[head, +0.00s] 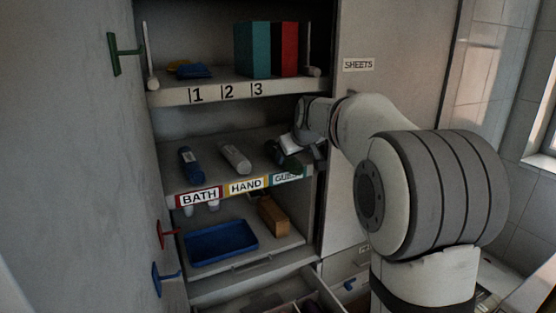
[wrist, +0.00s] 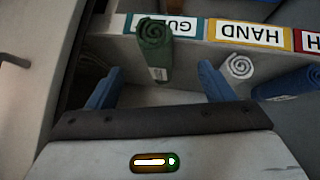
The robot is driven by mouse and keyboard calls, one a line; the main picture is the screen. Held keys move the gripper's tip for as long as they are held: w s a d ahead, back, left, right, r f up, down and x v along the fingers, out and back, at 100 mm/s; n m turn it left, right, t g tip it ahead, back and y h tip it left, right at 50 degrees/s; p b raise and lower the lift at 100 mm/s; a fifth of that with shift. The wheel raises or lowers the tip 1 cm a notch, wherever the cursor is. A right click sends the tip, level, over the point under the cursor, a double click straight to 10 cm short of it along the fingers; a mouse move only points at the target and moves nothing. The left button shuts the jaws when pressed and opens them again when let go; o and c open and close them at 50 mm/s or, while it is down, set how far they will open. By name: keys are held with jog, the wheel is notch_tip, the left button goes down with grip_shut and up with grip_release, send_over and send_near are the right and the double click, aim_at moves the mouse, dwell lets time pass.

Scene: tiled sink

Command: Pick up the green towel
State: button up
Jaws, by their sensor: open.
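The green towel (wrist: 155,45) is a rolled cylinder in the wrist view, lying on the shelf by the green GUEST label. It also shows in the head view (head: 274,150), partly hidden by my gripper. My gripper (wrist: 158,85) is open, with blue fingertips spread to either side below the towel's near end in the wrist view. The towel lies between the finger lines, and I see no clear contact. In the head view my gripper (head: 305,150) is at the right end of the middle shelf.
A white rolled towel (head: 235,157) and a blue rolled towel (head: 189,163) lie left of the green one. The cabinet's right wall (head: 328,200) is close to my gripper. A blue tray (head: 222,242) and a brown block (head: 272,215) sit on the shelf below.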

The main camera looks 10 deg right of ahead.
jog(key=p+x, duration=0.1)
jog(key=x, duration=0.2)
jog(key=p+x, duration=0.1)
jog(key=x, duration=0.2)
jog(key=w+r+p+x, duration=0.1)
jog(key=x, duration=0.2)
jog(key=shift+w+a, duration=0.1)
jog(key=shift+w, duration=0.1)
jog(key=shift+c, duration=0.3)
jog(key=c, duration=1)
